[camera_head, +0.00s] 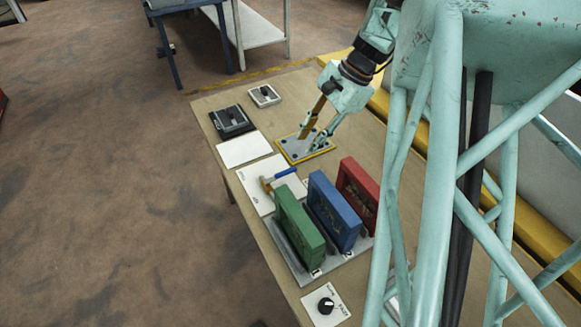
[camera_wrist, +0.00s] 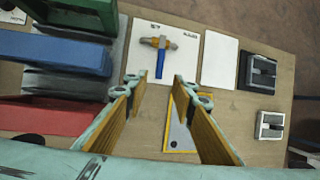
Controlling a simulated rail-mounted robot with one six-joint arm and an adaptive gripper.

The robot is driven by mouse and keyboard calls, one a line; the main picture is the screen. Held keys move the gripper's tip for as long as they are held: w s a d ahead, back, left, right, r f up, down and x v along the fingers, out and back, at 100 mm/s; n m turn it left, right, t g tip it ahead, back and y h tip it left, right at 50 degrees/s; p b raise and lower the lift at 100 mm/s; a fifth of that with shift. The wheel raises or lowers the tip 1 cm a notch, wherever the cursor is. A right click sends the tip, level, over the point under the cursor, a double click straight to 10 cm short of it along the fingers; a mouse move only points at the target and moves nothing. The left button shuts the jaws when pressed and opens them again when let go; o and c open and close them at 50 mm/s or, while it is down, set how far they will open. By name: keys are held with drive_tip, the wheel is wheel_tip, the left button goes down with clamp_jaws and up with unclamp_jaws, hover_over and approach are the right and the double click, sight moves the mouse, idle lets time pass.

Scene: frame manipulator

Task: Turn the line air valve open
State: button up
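A brass-coloured body with a blue handle lies on a white plate in the head view, and looks like the line air valve (camera_head: 285,173). In the wrist view this valve (camera_wrist: 160,60) has its blue handle at right angles to the body, pointing toward my gripper. Small lettering on the plate is unreadable. My gripper (camera_head: 314,127) is over a yellow-edged plate (camera_head: 304,150), to the upper right of the valve in the head view. In the wrist view my gripper (camera_wrist: 159,84) is open and empty, fingers spread, apart from the handle.
Green (camera_head: 297,224), blue (camera_head: 335,212) and red (camera_head: 359,190) upright blocks stand in a grey rack beside the valve plate. A black knob (camera_head: 326,305) sits on a white plate at the front. A blank white sheet (camera_head: 244,149) and two dark-topped boxes (camera_head: 231,121) (camera_head: 264,95) lie beyond.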

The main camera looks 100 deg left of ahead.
sight(288, 170)
drive_tip(key=shift+s+f, duration=0.1)
drive_tip(key=shift+f, duration=0.05)
drive_tip(key=shift+b+x, duration=0.75)
drive_tip(key=shift+x, duration=6)
drive_tip(key=shift+c, duration=0.7)
clamp_jaws()
